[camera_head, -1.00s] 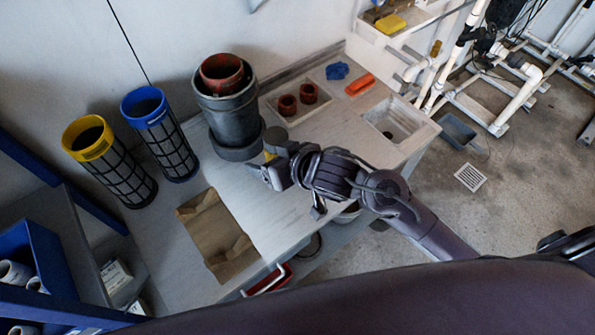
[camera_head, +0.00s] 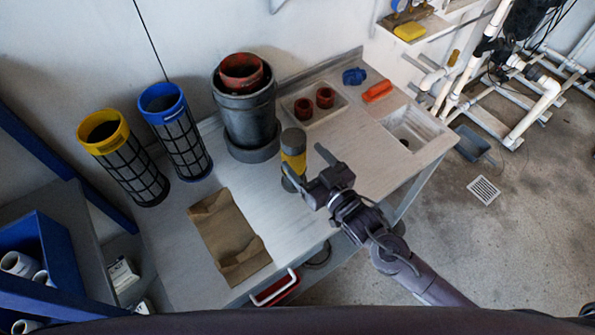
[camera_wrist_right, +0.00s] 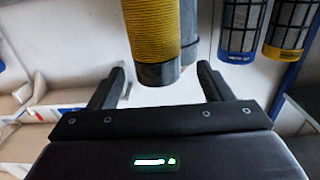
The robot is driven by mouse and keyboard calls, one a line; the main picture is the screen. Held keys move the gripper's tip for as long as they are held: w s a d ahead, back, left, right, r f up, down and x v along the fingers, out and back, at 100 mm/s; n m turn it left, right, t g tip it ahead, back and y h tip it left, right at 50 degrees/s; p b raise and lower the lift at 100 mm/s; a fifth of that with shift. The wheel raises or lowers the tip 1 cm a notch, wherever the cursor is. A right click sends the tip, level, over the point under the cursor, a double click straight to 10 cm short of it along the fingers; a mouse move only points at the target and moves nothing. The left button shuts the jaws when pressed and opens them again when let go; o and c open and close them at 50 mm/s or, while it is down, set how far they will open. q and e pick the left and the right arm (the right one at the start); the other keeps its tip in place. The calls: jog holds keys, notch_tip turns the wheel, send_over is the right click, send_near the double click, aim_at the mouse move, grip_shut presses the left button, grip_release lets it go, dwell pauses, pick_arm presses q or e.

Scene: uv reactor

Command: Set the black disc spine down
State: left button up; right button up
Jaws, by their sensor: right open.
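The disc spine (camera_head: 293,140) stands upright on the bench, a cylinder with a dark grey top and a yellow ridged band. It is in front and right of the large grey housing. My right gripper (camera_head: 307,164) is open beside it on the right, and one finger covers part of its lower body. In the right wrist view, the spine's yellow ridged stack and dark end (camera_wrist_right: 158,75) lie beyond the two spread fingers (camera_wrist_right: 160,82), with a gap and nothing gripped. My left gripper is not in view.
The grey housing (camera_head: 248,110) with a red-brown ring stands behind. Screen cartridges with yellow (camera_head: 130,160) and blue (camera_head: 180,140) rims are at left. A brown folded sheet (camera_head: 228,235) lies in front. A tray (camera_head: 292,103) with two red rings and a sink (camera_head: 410,128) are right.

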aim_at(290, 135)
jog(key=shift+w+a+r, duration=0.1)
jog(key=shift+w+a, duration=0.05)
jog(key=shift+w, duration=0.3)
jog(key=p+x, duration=0.3)
jog(key=x, duration=0.3)
jog(key=shift+w+r, duration=0.1)
jog(key=shift+r, duration=0.1)
jog(key=shift+w+a+f, duration=0.1)
jog(key=shift+w+a, duration=0.1)
jog(key=shift+w, duration=0.1)
jog(key=shift+c, duration=0.2)
grip_shut()
